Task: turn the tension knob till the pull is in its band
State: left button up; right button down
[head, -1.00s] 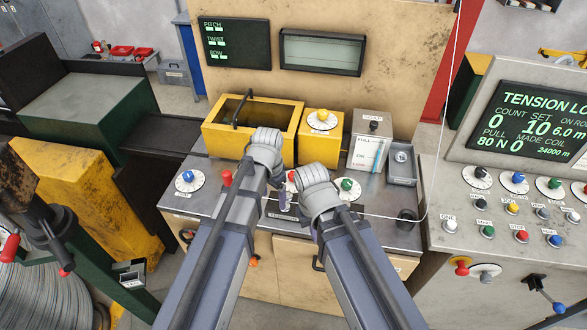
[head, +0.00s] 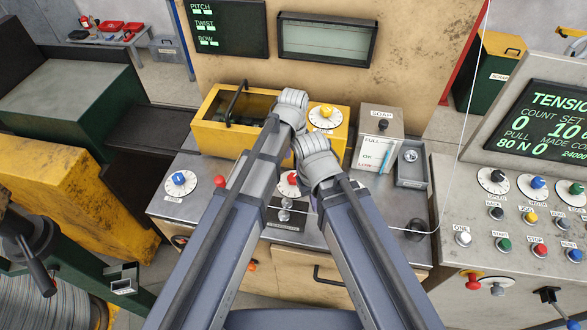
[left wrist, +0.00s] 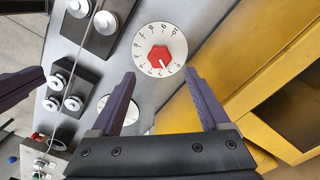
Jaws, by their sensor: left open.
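A red six-sided knob (left wrist: 160,57) stands on a white numbered dial (left wrist: 173,31) in the left wrist view. The same knob (head: 292,179) shows partly between my arms in the head view. My left gripper (left wrist: 159,75) is open and empty, its two purple fingers spread on either side of the near part of the dial, apart from the knob in the picture. Another purple finger (left wrist: 18,88), apparently my right gripper's, shows at the left edge of the wrist view; its opening cannot be told. The screen (head: 545,125) shows a pull of 80 N. No band is readable.
Metal rollers (left wrist: 103,23) stand close to the red knob's dial.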

aim_at(294, 175)
pick_arm(q)
jog(key=shift+f, duration=0.1)
notch_tip(294, 175, down, 8)
jog(key=b, duration=0.8)
pick_arm(e)
notch_tip(294, 175, down, 8)
jog(key=shift+r, duration=0.1)
pick_arm(q)
jog(key=shift+r, duration=0.2)
jog(key=shift+c, duration=0.3)
grip_shut()
